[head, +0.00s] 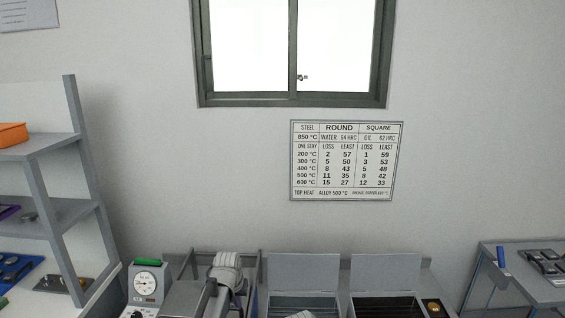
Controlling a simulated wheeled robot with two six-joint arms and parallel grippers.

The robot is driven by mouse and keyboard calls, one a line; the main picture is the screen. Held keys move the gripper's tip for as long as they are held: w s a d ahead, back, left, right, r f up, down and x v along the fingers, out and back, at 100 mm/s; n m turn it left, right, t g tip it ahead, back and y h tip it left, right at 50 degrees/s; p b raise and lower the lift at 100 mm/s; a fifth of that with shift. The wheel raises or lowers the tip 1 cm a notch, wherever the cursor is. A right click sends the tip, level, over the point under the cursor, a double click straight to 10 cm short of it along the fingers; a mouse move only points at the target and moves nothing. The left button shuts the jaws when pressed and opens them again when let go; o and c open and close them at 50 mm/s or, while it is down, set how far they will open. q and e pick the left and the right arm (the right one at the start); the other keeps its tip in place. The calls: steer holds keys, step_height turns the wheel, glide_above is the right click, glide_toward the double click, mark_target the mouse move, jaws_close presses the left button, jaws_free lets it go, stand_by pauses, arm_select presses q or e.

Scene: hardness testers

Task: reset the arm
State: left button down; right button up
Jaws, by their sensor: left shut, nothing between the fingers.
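My left gripper (234,296) shows low in the head view, left of centre, in front of a grey frame by the back wall. It is seen partly from behind and cut by the lower edge. Its fingers are shut with nothing held. My left arm's grey and white ribbed wrist (228,262) is beside it. My right arm and gripper are not in view.
A tester with a round dial (146,283) stands left of my arm. Two open-lidded bins (303,272) (385,272) stand to the right. A grey shelf (48,180) is at left, a side table (525,285) at right. A chart (346,161) hangs under the window.

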arm_select(q)
steer(key=s+a+g, duration=0.3)
steer(key=s, duration=1.9)
steer(key=s+d+m+y, duration=0.1)
steer(key=s+d+m, duration=0.2)
steer(key=d, duration=0.8)
steer(key=shift+s+d+f+g, duration=0.15)
steer(key=shift+s+f+g, duration=0.15)
steer(key=shift+s, duration=0.45)
